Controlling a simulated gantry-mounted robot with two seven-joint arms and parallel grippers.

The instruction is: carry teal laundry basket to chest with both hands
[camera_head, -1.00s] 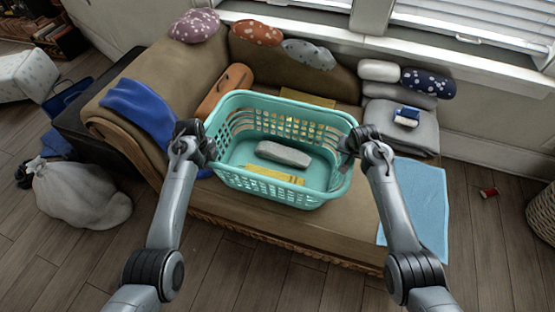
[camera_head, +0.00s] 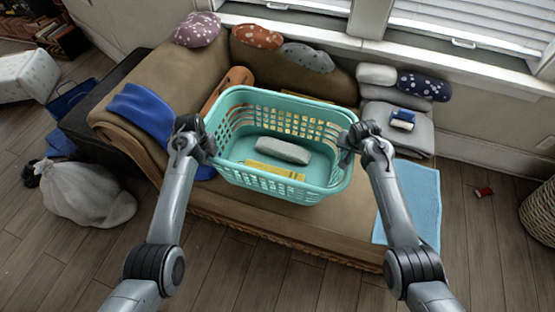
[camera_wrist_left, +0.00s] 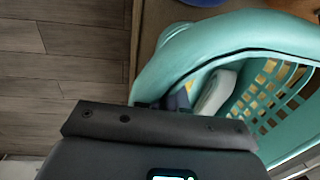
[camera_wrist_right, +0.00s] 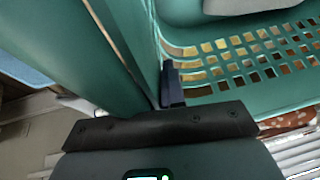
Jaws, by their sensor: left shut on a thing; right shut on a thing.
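The teal laundry basket (camera_head: 318,193) is upright over the brown chaise, between my two arms. Inside it lie a grey rolled item (camera_head: 284,150) and a yellow item (camera_head: 273,171). My left gripper (camera_head: 207,146) is shut on the basket's left rim. My right gripper (camera_head: 350,146) is shut on its right rim. The left wrist view shows the basket's rim (camera_wrist_left: 205,45) at the fingers, and the right wrist view shows its slotted wall (camera_wrist_right: 245,60) beside a finger. Whether the basket's bottom touches the seat cannot be told. No chest can be clearly made out.
The chaise (camera_head: 240,212) carries a blue cloth (camera_head: 146,112), an orange bolster (camera_head: 229,88) and several pillows along its back. A light blue mat (camera_head: 412,205) hangs at its right. A wicker basket (camera_head: 541,213) stands far right.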

